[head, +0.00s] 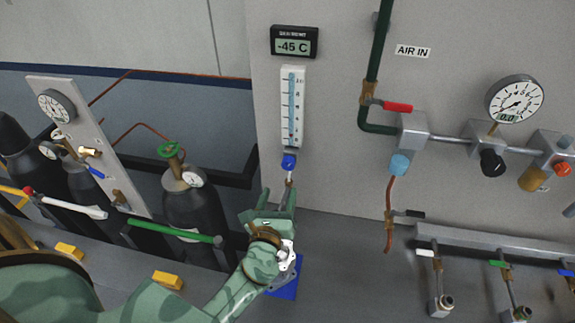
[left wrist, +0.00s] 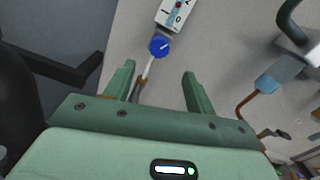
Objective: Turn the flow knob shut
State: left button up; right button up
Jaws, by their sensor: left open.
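The flow knob (head: 289,161) is a small blue round knob at the foot of the white flowmeter (head: 292,107) on the grey wall panel. In the left wrist view the knob (left wrist: 159,46) shows a pale mark on its face. My left gripper (head: 279,197) is open and empty, just below the knob in the head view. In the left wrist view its two fingers (left wrist: 159,72) point toward the knob, which appears beyond the tips and between them, apart from both. My right gripper is not in view.
A thin pipe (head: 289,181) runs down from the knob toward my left fingers. A black display reading -45 C (head: 293,42) is above the flowmeter. A valve with a red handle (head: 397,106) and a pressure gauge (head: 514,99) are to the right. Dark gas cylinders (head: 196,215) stand at left.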

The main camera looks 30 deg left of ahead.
aim_at(288, 167)
pick_arm(q)
jog(key=b+x, duration=0.1)
jog(key=x, duration=1)
jog(key=c, duration=1)
